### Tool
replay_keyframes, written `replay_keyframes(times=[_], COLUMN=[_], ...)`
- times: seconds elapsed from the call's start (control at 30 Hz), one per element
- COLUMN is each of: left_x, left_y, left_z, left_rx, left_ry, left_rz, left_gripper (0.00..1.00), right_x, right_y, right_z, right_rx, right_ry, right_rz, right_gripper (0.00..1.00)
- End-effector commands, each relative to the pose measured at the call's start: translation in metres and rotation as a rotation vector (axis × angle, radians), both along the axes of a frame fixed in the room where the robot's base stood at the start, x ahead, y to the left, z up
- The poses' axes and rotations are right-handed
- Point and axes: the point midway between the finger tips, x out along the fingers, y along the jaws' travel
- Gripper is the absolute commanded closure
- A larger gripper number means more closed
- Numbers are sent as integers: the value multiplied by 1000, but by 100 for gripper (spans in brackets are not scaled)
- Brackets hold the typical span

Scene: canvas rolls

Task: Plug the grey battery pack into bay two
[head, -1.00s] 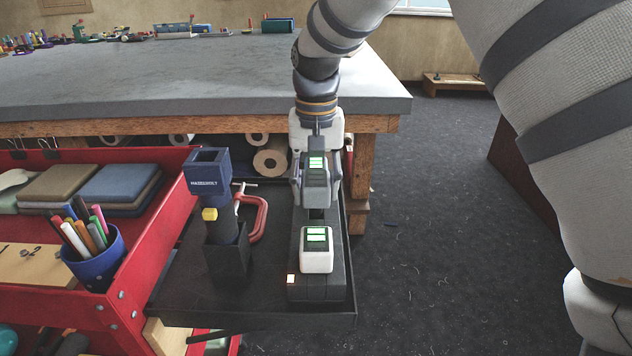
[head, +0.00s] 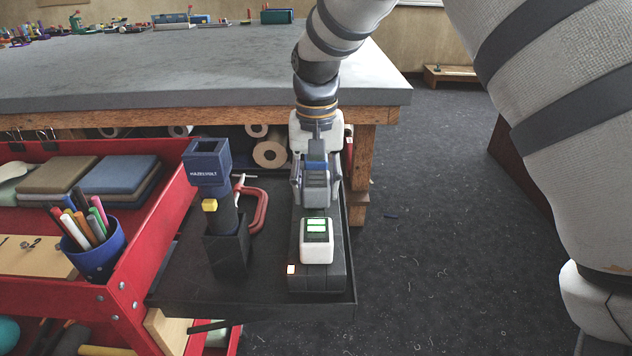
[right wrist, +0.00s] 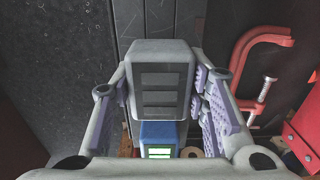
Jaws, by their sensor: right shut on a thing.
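The grey battery pack (right wrist: 160,85) is between the fingers of my right gripper (head: 316,185), which is shut on it. Its barred display is dark in the right wrist view. In the head view the pack (head: 316,181) is above the middle of the black charger (head: 337,276), behind a white pack (head: 316,250). The white pack stands in the nearest bay with its green screen lit. A blue pack (right wrist: 158,132) with a lit green screen is just beyond the grey one. I cannot tell whether the grey pack's underside touches the charger. My left gripper is out of view.
A blue-topped tool (head: 208,172) stands in a black holder left of the charger, with a red clamp (head: 260,212) between them. The charger is on a black tray (head: 180,285). A red cart (head: 160,235) is at left, the grey-topped workbench (head: 180,85) behind.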

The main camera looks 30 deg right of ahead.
Motion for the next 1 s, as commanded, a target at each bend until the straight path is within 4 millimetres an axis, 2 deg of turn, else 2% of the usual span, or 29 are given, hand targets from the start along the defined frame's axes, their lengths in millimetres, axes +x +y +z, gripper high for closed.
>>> replay_keyframes(times=[0.9,0.93,1.0], left_x=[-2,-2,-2], left_y=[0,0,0], left_z=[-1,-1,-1], left_rx=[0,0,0], left_ry=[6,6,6], left_rz=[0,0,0], left_gripper=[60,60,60], right_x=[0,0,0], right_y=[0,0,0], right_z=[-18,-18,-18], right_rx=[0,0,0], right_ry=[-1,-1,-1], right_rz=[0,0,0], right_gripper=[87,54,38])
